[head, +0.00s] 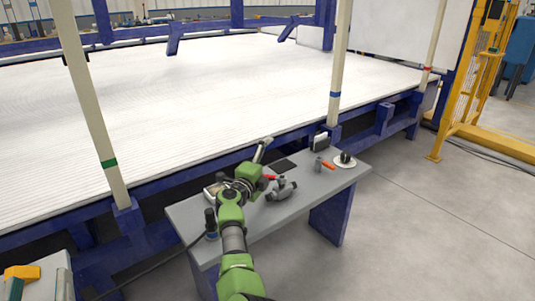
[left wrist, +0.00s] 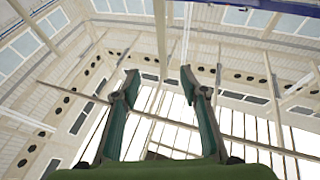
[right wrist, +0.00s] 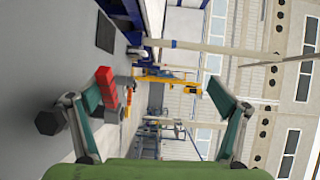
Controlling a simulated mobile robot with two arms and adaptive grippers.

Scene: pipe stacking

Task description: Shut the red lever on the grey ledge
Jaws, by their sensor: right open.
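The red lever (head: 270,177) shows as a short red piece on the grey ledge (head: 225,232), close to a grey pipe fitting (head: 284,190). My right gripper (head: 266,164) is open beside it, one finger above the other, its palm to the left. In the right wrist view the red lever (right wrist: 107,90) stands near the lower finger at picture left. I cannot tell whether they touch. The gap between the fingers (right wrist: 155,92) is otherwise empty. My left gripper (left wrist: 158,82) is open and empty, pointing up at the roof. It is not clearly seen in the head view.
The floor (head: 430,230) at right is clear.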

